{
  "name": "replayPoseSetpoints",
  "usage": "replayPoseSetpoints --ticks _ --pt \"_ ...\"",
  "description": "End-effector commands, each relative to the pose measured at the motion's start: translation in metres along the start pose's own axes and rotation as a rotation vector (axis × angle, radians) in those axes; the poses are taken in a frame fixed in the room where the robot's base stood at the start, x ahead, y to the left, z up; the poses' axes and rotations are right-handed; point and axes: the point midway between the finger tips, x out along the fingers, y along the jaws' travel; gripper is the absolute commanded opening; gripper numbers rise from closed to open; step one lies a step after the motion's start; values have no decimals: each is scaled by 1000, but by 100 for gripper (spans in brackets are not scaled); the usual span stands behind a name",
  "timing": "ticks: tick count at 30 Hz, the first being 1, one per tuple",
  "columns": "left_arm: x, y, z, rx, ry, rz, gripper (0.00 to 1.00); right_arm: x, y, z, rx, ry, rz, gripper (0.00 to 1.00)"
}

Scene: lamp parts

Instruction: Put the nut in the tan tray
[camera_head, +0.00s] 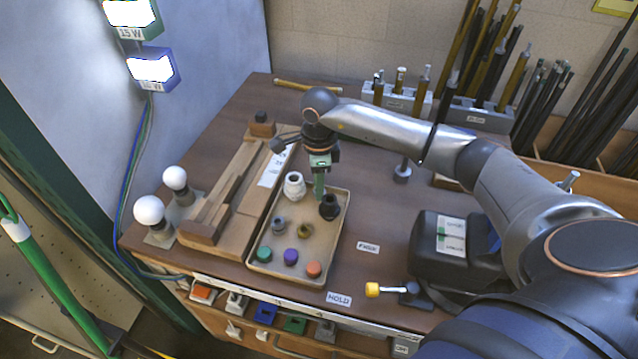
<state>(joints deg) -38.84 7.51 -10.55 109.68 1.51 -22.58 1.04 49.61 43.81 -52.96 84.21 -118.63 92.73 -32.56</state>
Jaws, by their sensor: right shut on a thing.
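The tan tray (257,252) lies on the workbench in the middle of the view. My right gripper (319,190) points down over the tray's far right part. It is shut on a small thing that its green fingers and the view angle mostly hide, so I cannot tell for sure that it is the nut. A black flared part (329,208) is just below and beside the fingertips; I cannot tell whether they touch. A small brass-coloured ring-like part (305,230) lies in the tray's middle. My left gripper is not in view.
The tray also holds a white socket (294,186), a grey part (279,224) and green, purple and orange caps (291,257). Left is a wooden fixture (215,215) with two bulbs (150,210) beyond. Right is a black box (440,265). Racks of rods stand behind.

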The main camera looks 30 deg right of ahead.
Motion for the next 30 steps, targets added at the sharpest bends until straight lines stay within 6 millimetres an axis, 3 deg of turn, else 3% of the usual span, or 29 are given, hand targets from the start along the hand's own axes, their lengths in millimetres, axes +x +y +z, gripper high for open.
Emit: replayPoseSetpoints --ticks 1,9,10,18,26,30 --pt "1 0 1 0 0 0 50 8 5 1 -6 4 15 0" --pt "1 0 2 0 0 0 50 9 6 2 -7 2 16 0" --pt "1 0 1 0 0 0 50 9 6 2 -7 2 16 36" --pt "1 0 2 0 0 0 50 9 6 2 -8 0 15 66" --pt "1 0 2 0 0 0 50 9 5 1 -7 3 12 67" --pt "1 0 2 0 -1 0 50 -2 4 1 -6 2 9 67"
